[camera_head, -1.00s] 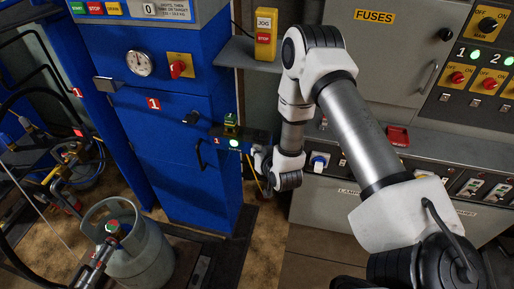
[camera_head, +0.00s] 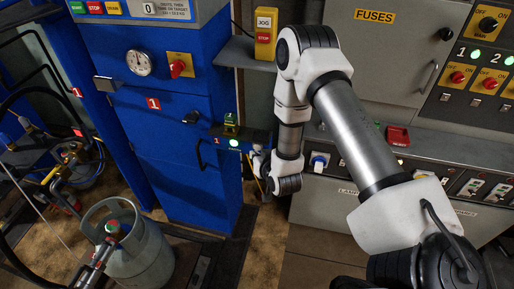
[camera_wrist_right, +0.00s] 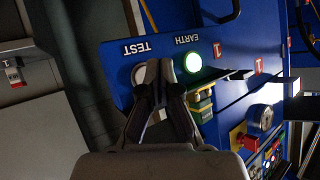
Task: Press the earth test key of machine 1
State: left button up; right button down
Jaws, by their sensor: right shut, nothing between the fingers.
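Machine 1 is the blue cabinet (camera_head: 165,140) with a red "1" label. A blue panel (camera_wrist_right: 120,75) marked EARTH and TEST, upside down in the right wrist view, carries a lit green lamp (camera_wrist_right: 193,58). The lamp also shows in the camera_head view (camera_head: 234,142). My right gripper (camera_wrist_right: 153,71) is shut and empty, its fingertips over the panel beside the lamp, at the TEST lettering. The fingertips hide what lies under them, so I cannot tell whether they touch a key. My left gripper is not in view.
A green and yellow block (camera_head: 230,121) sits just above the lamp. The JOG/STOP box (camera_head: 265,33) stands on a shelf behind my arm. A grey control cabinet (camera_head: 380,55) fills the right. A gas cylinder (camera_head: 140,258) stands at the lower left.

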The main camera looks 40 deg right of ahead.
jog(key=shift+s, duration=0.1)
jog(key=s+a, duration=0.1)
jog(key=a, duration=0.1)
jog(key=s+a+b, duration=0.1)
jog(key=s, duration=0.1)
jog(key=shift+a, duration=0.4)
dwell(0.5)
